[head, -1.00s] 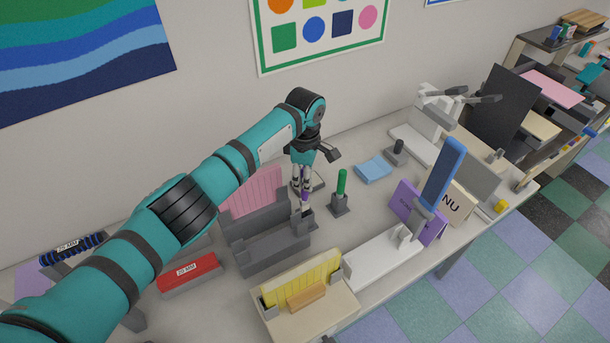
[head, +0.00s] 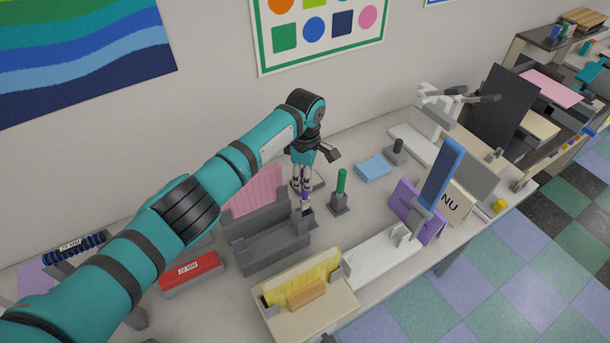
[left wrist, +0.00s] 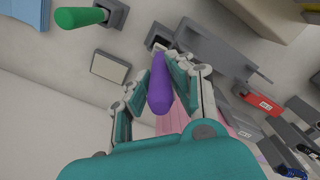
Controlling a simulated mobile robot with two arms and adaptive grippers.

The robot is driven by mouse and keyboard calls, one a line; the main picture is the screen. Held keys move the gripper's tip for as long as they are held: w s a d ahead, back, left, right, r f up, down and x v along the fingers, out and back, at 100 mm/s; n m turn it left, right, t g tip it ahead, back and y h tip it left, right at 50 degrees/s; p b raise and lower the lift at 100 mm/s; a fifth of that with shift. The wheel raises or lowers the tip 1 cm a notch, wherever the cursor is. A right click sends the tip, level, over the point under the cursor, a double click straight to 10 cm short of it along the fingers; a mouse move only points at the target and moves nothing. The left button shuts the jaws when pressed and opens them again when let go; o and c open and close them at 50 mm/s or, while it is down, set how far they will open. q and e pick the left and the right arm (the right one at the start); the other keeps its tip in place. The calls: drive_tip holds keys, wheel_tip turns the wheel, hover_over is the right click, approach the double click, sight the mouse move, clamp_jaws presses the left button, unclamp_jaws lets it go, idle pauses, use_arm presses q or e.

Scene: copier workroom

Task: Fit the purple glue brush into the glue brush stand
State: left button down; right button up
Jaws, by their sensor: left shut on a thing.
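The purple glue brush (left wrist: 161,84) is held between the fingers of my left gripper (left wrist: 158,86). In the head view the left gripper (head: 302,186) hangs over the table with the brush pointing down. The grey glue brush stand (left wrist: 160,36) shows just beyond the brush's far end in the left wrist view. In the head view the stand (head: 305,217) is directly below the gripper, partly hidden. The brush's lower end is at or just above the stand's opening; I cannot tell whether it is inside. My right gripper is not in view.
A green brush (head: 341,182) stands in its own grey holder to the right. A grey sorter with a pink sheet (head: 256,193) is close on the left. Light blue paper (head: 373,169) lies at the right. Some bare table lies around the green brush's holder.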

sight(305, 198)
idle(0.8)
use_arm(q)
drive_tip(key=shift+f+b, duration=2)
drive_tip(key=shift+f, duration=1.8)
drive_tip(key=c, duration=1.1)
unclamp_jaws()
drive_tip(key=shift+r, duration=0.2)
wheel_tip(305, 198, up, 12)
drive_tip(key=shift+f, duration=0.1)
